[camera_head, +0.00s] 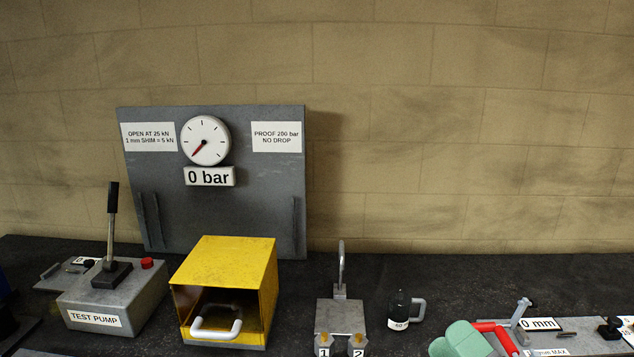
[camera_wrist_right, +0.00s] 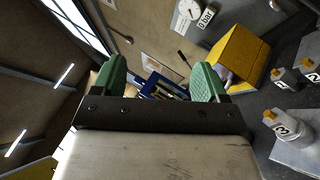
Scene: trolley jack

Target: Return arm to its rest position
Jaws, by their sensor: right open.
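My right gripper (camera_head: 462,340) shows at the bottom edge of the head view, right of centre, as pale green finger pads; most of its arm is out of the picture. In the right wrist view, my right gripper (camera_wrist_right: 156,82) has its two green fingers wide apart with nothing held between them. In the head view the pads overlap a red-handled tool (camera_head: 497,332) on the bench; whether they touch it I cannot tell. My left gripper is not in view.
On the dark bench stand a test pump (camera_head: 115,300) with an upright lever, a yellow guard box (camera_head: 225,265), a grey numbered block (camera_head: 340,315) with a hook and a black mug-like weight (camera_head: 400,308). A gauge (camera_head: 206,140) on the panel reads 0 bar.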

